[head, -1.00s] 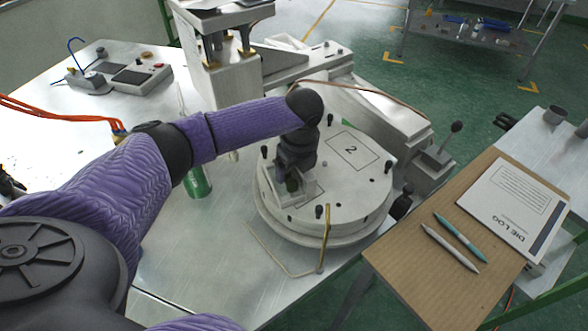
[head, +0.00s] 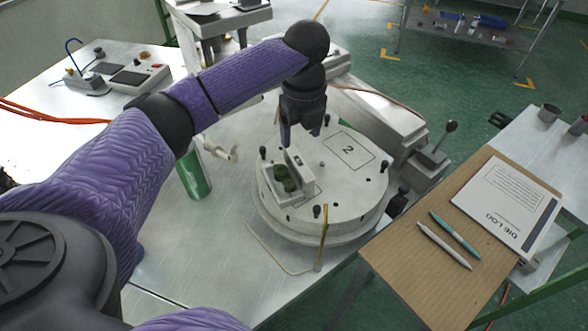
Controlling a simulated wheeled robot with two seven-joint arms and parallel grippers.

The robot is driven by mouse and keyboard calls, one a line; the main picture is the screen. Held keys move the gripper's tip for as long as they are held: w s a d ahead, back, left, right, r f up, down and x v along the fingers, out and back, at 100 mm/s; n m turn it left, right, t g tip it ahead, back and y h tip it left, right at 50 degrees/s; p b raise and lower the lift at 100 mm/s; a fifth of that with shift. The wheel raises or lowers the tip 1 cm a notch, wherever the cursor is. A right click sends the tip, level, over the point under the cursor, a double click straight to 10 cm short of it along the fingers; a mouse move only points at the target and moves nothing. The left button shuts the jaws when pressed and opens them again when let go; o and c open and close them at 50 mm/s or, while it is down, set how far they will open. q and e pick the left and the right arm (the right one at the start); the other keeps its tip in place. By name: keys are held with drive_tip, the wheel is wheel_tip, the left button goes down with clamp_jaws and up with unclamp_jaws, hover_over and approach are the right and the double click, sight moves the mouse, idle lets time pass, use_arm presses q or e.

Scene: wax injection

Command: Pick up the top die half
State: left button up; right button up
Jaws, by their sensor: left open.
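A round pale metal die (head: 345,185), marked 2, sits on the bench with short dark pins around its top. On its left part is a small grey block (head: 305,187) with dark green pieces (head: 284,178) in it and a thin upright slab (head: 297,160) at its back. I cannot tell for certain which part is the top die half. My left gripper (head: 300,137) points down, open and empty, above and behind the block, apart from it as far as I can see. My right gripper is out of view.
A green can (head: 195,178) stands left of the die. A bent brass rod (head: 322,238) is at its front. A machine arm with a lever (head: 447,130) lies behind right. A brown board (head: 420,262) with pens and a log sheet is at right.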

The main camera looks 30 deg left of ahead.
sight(301, 165)
use_arm(q)
drive_tip(key=shift+w+f+m+h, duration=0.25)
drive_tip(key=shift+f+m+h, duration=0.05)
drive_tip(key=shift+f, duration=0.1)
wheel_tip(301, 165, down, 9)
drive_tip(key=shift+s+f+b, duration=0.1)
drive_tip(key=shift+s+b, duration=0.05)
drive_tip(key=shift+b, duration=0.7)
clamp_jaws()
idle(0.4)
